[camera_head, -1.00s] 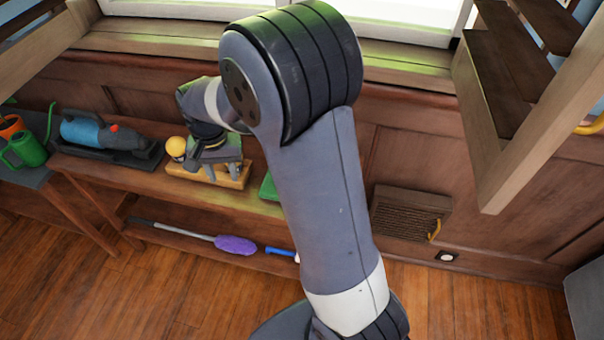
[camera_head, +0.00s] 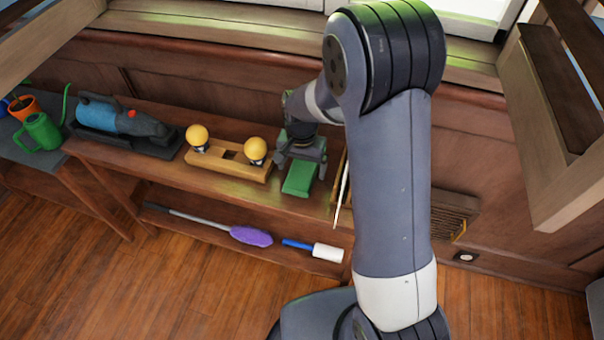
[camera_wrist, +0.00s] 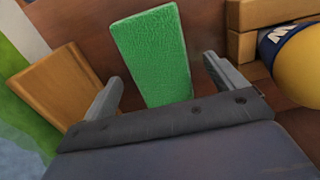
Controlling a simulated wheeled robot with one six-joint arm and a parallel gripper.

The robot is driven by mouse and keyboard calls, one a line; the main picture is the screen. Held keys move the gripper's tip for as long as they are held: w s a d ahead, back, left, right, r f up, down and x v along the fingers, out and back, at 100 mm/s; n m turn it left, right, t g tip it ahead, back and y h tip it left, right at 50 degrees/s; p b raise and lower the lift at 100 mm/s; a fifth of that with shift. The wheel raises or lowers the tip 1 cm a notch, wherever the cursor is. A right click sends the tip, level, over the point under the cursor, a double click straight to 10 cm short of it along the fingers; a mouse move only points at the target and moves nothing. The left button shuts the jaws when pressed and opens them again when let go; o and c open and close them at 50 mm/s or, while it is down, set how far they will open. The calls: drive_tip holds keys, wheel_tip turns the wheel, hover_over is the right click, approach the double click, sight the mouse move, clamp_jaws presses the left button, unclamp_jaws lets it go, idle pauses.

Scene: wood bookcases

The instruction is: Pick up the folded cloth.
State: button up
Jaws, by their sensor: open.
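The folded cloth (camera_head: 299,179) is a flat green rectangle on the upper shelf of the low wooden bench. In the wrist view the green cloth (camera_wrist: 150,58) lies ahead of my gripper, between the lines of its two fingers, its near end hidden by the gripper body. My gripper (camera_wrist: 162,82) is open, with one finger on each side of the cloth's near part. In the head view my gripper (camera_head: 303,148) is over the far end of the cloth. I cannot tell whether the fingers touch it.
A wooden holder (camera_head: 226,165) with two yellow bulbs stands left of the cloth; a yellow bulb (camera_wrist: 295,60) shows close on the right in the wrist view. A wooden box (camera_head: 340,186) stands to the right. A blue handheld vacuum (camera_head: 120,124), purple duster (camera_head: 251,236) and lint roller (camera_head: 327,252) are farther off.

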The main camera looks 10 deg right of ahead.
sight(302, 171)
drive_tip(key=shift+f, duration=0.6)
drive_tip(key=shift+c, duration=0.5)
drive_tip(key=c, duration=1)
drive_tip(key=shift+r, duration=0.1)
wheel_tip(302, 171, up, 10)
drive_tip(key=shift+p, duration=0.6)
drive_tip(key=o, duration=0.4)
drive_tip(key=shift+c, duration=1.4)
